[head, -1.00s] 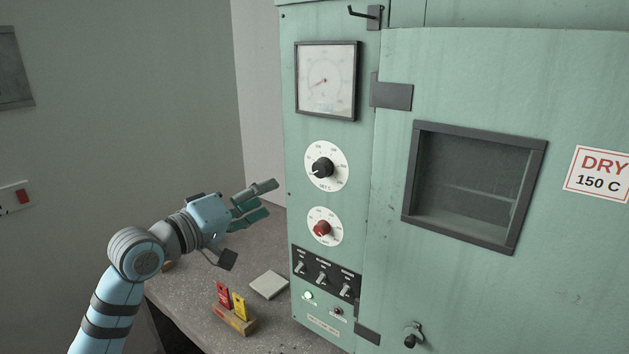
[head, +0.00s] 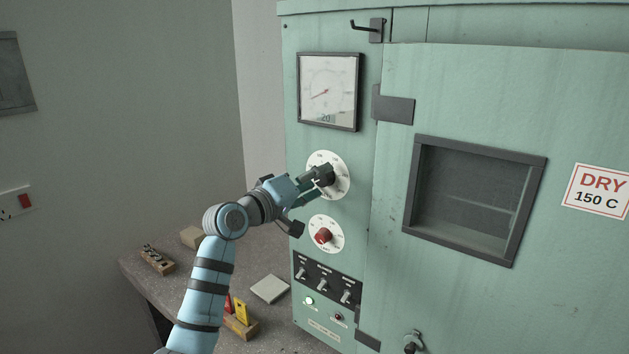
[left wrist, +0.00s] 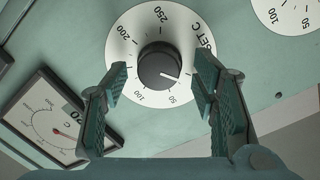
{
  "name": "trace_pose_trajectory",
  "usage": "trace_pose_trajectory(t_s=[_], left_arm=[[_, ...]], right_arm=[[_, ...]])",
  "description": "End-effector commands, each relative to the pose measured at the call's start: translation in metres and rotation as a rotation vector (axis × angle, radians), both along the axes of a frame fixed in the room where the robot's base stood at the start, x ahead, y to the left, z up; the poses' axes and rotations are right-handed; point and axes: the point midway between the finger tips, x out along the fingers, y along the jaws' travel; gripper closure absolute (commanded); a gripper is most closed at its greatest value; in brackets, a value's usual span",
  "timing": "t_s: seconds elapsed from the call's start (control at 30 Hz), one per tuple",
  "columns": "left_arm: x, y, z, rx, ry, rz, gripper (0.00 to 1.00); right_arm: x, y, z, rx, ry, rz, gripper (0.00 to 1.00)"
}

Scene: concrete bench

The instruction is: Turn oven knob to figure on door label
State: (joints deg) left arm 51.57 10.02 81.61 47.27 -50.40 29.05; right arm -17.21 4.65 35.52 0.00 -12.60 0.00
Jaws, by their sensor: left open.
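The black oven knob (left wrist: 159,66) sits at the centre of a white dial (left wrist: 190,28) marked in SET C. Its white pointer line points to the low end, near and just short of 50. In the head view the dial (head: 341,163) is partly covered by my left gripper (head: 322,180). In the left wrist view this gripper (left wrist: 160,80) is open, with one finger on each side of the knob; a gap shows, and contact cannot be made out. The door label (head: 600,191) reads DRY 150 C. My right gripper is not in view.
A red knob (head: 323,236) on its own dial is below, with a row of switches (head: 325,280) under it. A square gauge (head: 329,90) is above. The bench (head: 200,268) holds a pale square tile (head: 269,289) and small blocks. A door hinge (head: 394,106) stands right of the panel.

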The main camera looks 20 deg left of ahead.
Motion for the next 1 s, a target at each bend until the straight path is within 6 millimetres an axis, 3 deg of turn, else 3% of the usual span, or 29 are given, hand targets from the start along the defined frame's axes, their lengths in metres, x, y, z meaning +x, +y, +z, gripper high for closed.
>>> trace_pose_trajectory(t_s=[0.03,0.3,0.33,0.67,1.0], left_arm=[[-0.0001,0.0001,-0.0001,0.000,0.000,0.000,0.50],[-0.0002,0.0004,-0.0002,0.000,0.000,0.000,0.93],[-0.0003,0.0003,-0.0002,0.000,0.000,0.000,0.95],[-0.0004,0.0004,-0.0002,0.041,-0.015,0.000,0.95],[-0.0004,0.0000,0.0005,0.238,-0.094,-0.001,0.95]], right_arm=[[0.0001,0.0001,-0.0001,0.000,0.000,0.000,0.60],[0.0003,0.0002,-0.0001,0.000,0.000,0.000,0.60],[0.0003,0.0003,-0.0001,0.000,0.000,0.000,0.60],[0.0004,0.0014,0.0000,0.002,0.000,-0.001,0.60],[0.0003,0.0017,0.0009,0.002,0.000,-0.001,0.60]])
